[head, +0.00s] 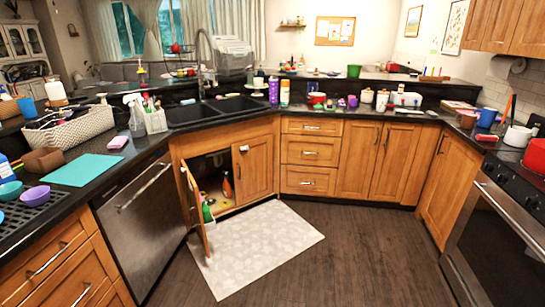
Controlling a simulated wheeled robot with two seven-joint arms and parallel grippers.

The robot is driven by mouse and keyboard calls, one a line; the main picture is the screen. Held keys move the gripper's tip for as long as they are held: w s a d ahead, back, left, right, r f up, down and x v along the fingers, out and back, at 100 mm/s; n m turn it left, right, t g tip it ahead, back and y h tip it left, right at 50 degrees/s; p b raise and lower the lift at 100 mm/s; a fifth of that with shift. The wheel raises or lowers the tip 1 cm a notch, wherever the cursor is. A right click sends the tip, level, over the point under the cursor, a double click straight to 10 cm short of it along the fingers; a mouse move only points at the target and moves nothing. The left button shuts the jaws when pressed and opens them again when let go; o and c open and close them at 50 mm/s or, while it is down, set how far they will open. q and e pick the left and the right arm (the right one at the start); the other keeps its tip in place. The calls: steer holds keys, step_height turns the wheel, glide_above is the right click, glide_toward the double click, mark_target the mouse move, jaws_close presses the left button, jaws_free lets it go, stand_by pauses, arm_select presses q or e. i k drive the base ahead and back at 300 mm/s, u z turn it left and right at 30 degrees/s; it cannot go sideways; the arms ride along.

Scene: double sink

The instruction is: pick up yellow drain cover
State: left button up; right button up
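I cannot make out a yellow drain cover in the head view. The black double sink (213,110) is set into the dark corner counter, with a tall grey faucet (203,62) behind it. The bottoms of its basins are too dark and far off to see into. Neither of my grippers is in view.
The cabinet door (196,208) under the sink stands open, with bottles inside. A pale mat (255,248) lies before it. The wooden floor (360,250) is clear. A woven basket (70,131) and a turquoise board (82,170) are on the left counter.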

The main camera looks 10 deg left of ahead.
mark_target(225, 203)
steer(key=z, duration=0.3)
steer(key=i, duration=1.85)
steer(key=u, duration=0.3)
steer(key=i, duration=2.3)
steer(key=u, duration=1.05)
steer(key=i, duration=0.55)
steer(key=u, duration=0.15)
